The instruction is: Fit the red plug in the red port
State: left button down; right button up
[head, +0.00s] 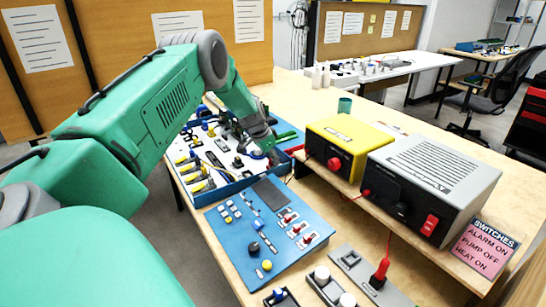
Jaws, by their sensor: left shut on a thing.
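My left gripper (272,157) reaches down over the near right part of the blue-rimmed tray. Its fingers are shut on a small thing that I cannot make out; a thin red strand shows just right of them. A red plug-like piece (381,271) stands upright on a grey plate (350,261) at the front, with a thin red lead rising from it. My right gripper is not in view.
The blue-rimmed tray (215,195) holds several tools and yellow-ended parts. A blue panel (230,262) with switches lies in front. A yellow box (345,143) with a red knob (334,163) stands beside the grey-white box on a raised shelf. A pink switches sign (484,247) is at right.

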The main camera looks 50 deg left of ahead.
pick_arm(q)
jog(key=shift+f, duration=0.1)
jog(key=c, duration=1.4)
grip_release()
jog(key=shift+o, duration=0.4)
jog(key=shift+o, duration=1.1)
jog(key=shift+f, duration=0.1)
jog(key=shift+d+r+p, duration=0.1)
jog(key=shift+r+p, duration=1.1)
jog(key=shift+r, duration=0.7)
jog(key=shift+r+p, duration=1.25)
jog(key=shift+r, duration=0.5)
